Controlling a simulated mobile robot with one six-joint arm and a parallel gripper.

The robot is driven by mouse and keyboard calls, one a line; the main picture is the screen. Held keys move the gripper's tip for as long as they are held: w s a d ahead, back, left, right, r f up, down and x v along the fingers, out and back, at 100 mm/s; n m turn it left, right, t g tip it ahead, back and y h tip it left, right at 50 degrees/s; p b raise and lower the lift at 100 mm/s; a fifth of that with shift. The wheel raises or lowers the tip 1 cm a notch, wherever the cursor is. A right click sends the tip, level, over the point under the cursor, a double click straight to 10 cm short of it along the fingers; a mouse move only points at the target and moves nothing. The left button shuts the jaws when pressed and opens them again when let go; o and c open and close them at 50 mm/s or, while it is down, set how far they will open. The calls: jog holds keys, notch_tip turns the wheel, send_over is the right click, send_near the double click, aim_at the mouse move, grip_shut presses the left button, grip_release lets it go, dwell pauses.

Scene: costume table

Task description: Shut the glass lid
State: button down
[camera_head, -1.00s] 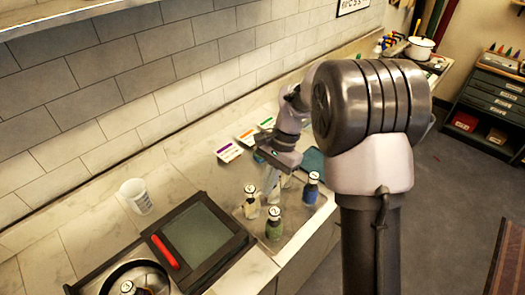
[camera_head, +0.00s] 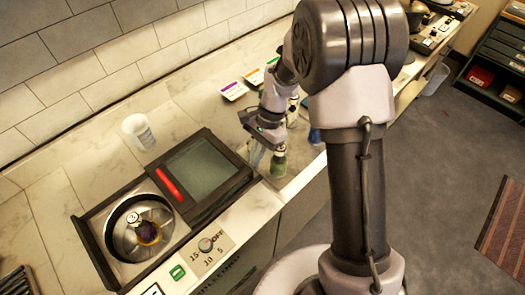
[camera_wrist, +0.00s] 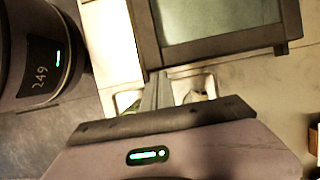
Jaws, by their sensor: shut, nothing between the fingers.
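The glass lid (camera_head: 203,170) is a dark-framed pane with a red handle (camera_head: 168,184) along its left side. It lies to the right of a round metal chamber (camera_head: 120,238), which is uncovered. A bottle with a numbered cap (camera_head: 134,218) stands in the chamber. My gripper (camera_head: 258,158) is just right of the lid, above the counter, and looks apart from it. In the wrist view the fingers (camera_wrist: 158,90) are together and empty, near the edge of the lid's frame (camera_wrist: 215,43). The red handle is out of the wrist view.
A green bottle (camera_head: 279,165) and a blue bottle (camera_head: 314,136) stand close by my gripper, partly hidden by my arm. A white cup (camera_head: 138,131) stands behind the lid. A control panel with a knob (camera_head: 206,245) is at the front.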

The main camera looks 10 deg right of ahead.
aim_at(191, 213)
jog(key=shift+a, duration=0.1)
dwell(0.3)
jog(key=s+a, duration=0.4)
jog(key=a, duration=0.2)
jog(key=s+a+b, duration=0.1)
jog(key=s+a, duration=0.3)
jog(key=a, duration=0.2)
jog(key=s+a+b, duration=0.1)
jog(key=s+a, duration=0.3)
jog(key=a, duration=0.2)
jog(key=shift+s, duration=0.15)
